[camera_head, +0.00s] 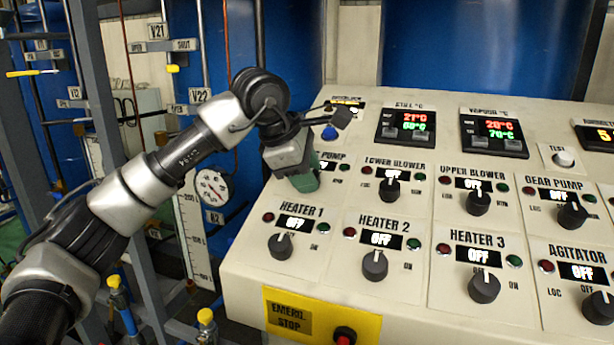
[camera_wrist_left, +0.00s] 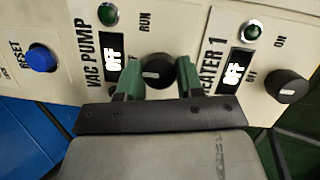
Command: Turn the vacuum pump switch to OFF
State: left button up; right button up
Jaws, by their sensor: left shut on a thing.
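The vacuum pump switch is a round black knob (camera_wrist_left: 157,70) with a white mark in the left wrist view. It sits beside the VAC PUMP label (camera_wrist_left: 92,55) and a small lit display (camera_wrist_left: 113,62) that reads OFF. The knob's white mark points roughly toward the display. My left gripper (camera_wrist_left: 160,80) has its green fingers on either side of the knob and is shut on it. In the head view the left gripper (camera_head: 308,178) is at the panel's upper left and hides the knob and part of the PUMP label. My right gripper is not in view.
The sloped panel (camera_head: 400,275) carries several similar knobs. The HEATER 1 knob (camera_head: 280,246) is just below my gripper. A blue RESET button (camera_wrist_left: 42,58) is on the other side. A yellow emergency stop plate (camera_head: 365,330) is on the front edge. Pipes and a gauge (camera_head: 212,187) stand left.

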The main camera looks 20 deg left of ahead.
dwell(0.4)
pick_arm(q)
jog(key=o, duration=0.9)
jog(key=shift+r, duration=0.1)
jog(key=b+v, duration=0.1)
jog(key=v, duration=0.9)
jog(key=shift+s+a+r, duration=0.1)
jog(key=shift+s+r, duration=0.1)
jog(key=shift+r, duration=0.05)
